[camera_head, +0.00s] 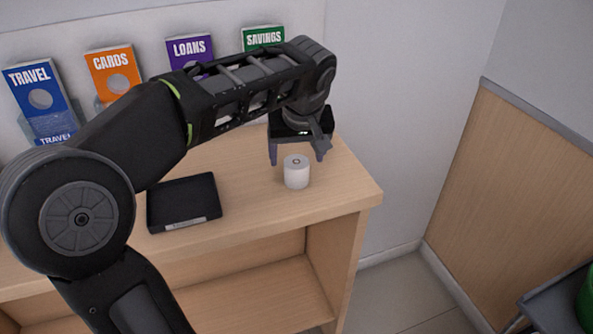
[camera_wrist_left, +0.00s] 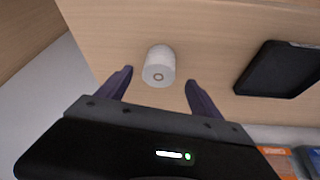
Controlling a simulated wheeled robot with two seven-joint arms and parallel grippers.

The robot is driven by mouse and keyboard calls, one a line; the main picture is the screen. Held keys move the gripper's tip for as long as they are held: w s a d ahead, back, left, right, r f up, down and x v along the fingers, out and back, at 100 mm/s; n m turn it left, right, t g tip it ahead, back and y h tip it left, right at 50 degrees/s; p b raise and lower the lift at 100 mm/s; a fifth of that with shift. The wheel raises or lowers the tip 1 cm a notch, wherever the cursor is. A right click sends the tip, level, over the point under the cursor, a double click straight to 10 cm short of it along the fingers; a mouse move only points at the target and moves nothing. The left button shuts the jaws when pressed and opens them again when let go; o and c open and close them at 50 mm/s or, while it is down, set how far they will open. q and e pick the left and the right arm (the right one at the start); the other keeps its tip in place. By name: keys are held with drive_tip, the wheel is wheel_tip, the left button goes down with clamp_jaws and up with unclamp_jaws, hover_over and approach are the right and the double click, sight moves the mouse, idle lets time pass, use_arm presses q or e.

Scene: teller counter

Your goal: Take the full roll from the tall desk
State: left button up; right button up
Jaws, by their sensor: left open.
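A white paper roll (camera_head: 296,172) stands upright on the top of the tall wooden desk (camera_head: 262,208), near its right end. In the left wrist view the roll (camera_wrist_left: 159,65) sits just beyond and between the two fingertips, with bare wood around it. My left gripper (camera_head: 298,158) is open and empty, pointing down just behind the roll. Its fingers also show in the left wrist view (camera_wrist_left: 159,80), one to each side of the roll and apart from it. My right gripper is in neither view.
A black tray-like pad (camera_head: 184,202) lies on the desk left of the roll; it also shows in the left wrist view (camera_wrist_left: 280,70). Leaflets marked Travel (camera_head: 40,90), Cards (camera_head: 113,70), Loans (camera_head: 190,50) and Savings (camera_head: 263,38) stand along the back. Open shelf space (camera_head: 255,290) lies below.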

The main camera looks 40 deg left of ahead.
sight(297, 162)
use_arm(q)
drive_tip(key=p+x, duration=0.1)
drive_tip(key=x, duration=0.4)
drive_tip(key=shift+w, duration=0.1)
drive_tip(key=shift+r, duration=0.1)
idle(0.3)
drive_tip(key=c, duration=1.5)
